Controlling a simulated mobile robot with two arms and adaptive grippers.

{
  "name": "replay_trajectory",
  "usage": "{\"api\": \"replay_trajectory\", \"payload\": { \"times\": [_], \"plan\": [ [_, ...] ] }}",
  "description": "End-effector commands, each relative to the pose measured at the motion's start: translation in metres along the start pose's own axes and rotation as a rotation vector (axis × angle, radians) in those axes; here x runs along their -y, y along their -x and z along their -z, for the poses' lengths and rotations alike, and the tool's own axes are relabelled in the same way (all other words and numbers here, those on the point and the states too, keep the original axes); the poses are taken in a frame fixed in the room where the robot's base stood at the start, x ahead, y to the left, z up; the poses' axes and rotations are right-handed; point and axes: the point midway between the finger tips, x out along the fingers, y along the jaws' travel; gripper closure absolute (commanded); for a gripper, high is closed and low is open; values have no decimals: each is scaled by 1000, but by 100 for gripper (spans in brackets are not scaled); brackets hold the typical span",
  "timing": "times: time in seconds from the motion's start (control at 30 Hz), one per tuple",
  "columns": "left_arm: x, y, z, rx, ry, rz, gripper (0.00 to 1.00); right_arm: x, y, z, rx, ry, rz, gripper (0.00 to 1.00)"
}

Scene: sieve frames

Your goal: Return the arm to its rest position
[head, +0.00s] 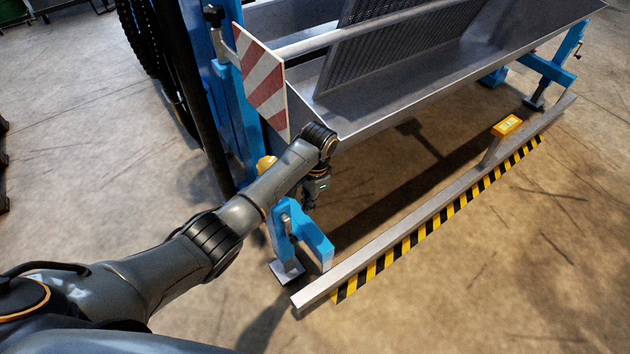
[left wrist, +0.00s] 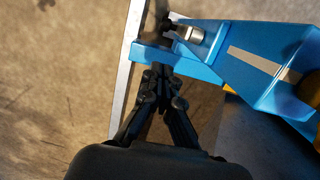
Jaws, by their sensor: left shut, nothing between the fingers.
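My left arm reaches in from the left in the head view. Its gripper (head: 312,200) points down beside the blue support leg (head: 312,238) of the sieve frame, below the grey metal trough (head: 400,85). In the left wrist view the gripper's fingers (left wrist: 161,75) are together and hold nothing. There the blue leg (left wrist: 215,60) lies just beyond and to the right of the fingertips. I cannot tell whether they touch it. My right gripper does not show.
A low metal rail (head: 400,228) with black and yellow stripes runs in front of the frame, with a yellow box (head: 507,126) on a post. A red and white striped plate (head: 262,82) stands close to my arm. The concrete floor at lower right is clear.

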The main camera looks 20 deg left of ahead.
Motion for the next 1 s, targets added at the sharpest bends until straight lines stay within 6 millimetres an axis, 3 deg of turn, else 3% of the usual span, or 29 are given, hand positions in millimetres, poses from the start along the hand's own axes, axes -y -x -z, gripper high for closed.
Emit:
{"api": "replay_trajectory", "payload": {
  "times": [0.27, 0.37, 0.43, 0.6, 0.7, 1.0],
  "plan": [
    [-4, -9, -3, -4, 6, -4, 100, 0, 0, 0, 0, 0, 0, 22],
    [-19, -39, -11, -30, 28, -16, 100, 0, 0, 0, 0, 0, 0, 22],
    [-35, -70, -22, -62, 62, -25, 100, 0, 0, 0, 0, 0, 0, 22],
    [-82, -148, -68, -163, 185, -38, 100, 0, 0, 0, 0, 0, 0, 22],
    [-103, -179, -100, -213, 261, -33, 100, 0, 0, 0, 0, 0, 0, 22],
    [-138, -220, -174, -293, 402, 0, 100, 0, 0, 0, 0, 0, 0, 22]
  ]
}}
